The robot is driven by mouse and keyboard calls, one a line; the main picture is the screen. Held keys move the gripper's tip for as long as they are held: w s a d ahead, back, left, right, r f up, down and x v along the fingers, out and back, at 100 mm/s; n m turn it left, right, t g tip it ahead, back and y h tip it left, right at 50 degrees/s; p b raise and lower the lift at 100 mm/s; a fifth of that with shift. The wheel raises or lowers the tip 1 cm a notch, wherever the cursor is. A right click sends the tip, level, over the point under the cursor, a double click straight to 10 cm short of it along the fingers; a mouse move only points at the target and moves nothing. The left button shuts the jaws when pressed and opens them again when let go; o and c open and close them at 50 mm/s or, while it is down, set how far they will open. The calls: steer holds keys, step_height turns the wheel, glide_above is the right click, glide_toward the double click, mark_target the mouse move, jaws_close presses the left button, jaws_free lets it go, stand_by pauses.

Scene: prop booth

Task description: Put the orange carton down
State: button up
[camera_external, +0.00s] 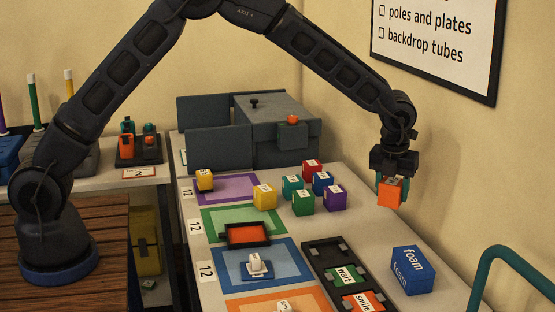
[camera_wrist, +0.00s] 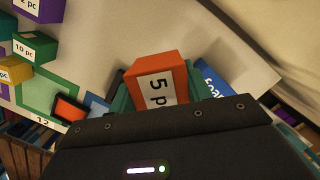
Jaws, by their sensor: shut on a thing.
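The orange carton (camera_external: 390,193) is a small box held between the fingers of my gripper (camera_external: 392,185). In the wrist view the carton (camera_wrist: 155,82) shows a white label reading "5 p", the rest hidden. My gripper (camera_wrist: 158,100) is shut on it, with green finger pads at its sides. The carton hangs in the air above the right part of the white table (camera_external: 375,225), near the wall. How high it is above the table I cannot tell exactly.
Several small cartons (camera_external: 303,201) stand together left of my gripper. A blue foam box (camera_external: 413,270) stands in front of it, beside a black tray (camera_external: 322,258). Coloured mats, one with an orange-floored tray (camera_external: 249,235), lie further left. A grey case (camera_external: 270,130) stands behind.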

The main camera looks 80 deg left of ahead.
mark_target(386, 248)
step_height(386, 248, down, 13)
steer(key=shift+f, duration=0.2)
stand_by(0.4)
steer(key=shift+f, duration=0.1)
steer(key=o, duration=1)
steer(key=shift+o, duration=0.2)
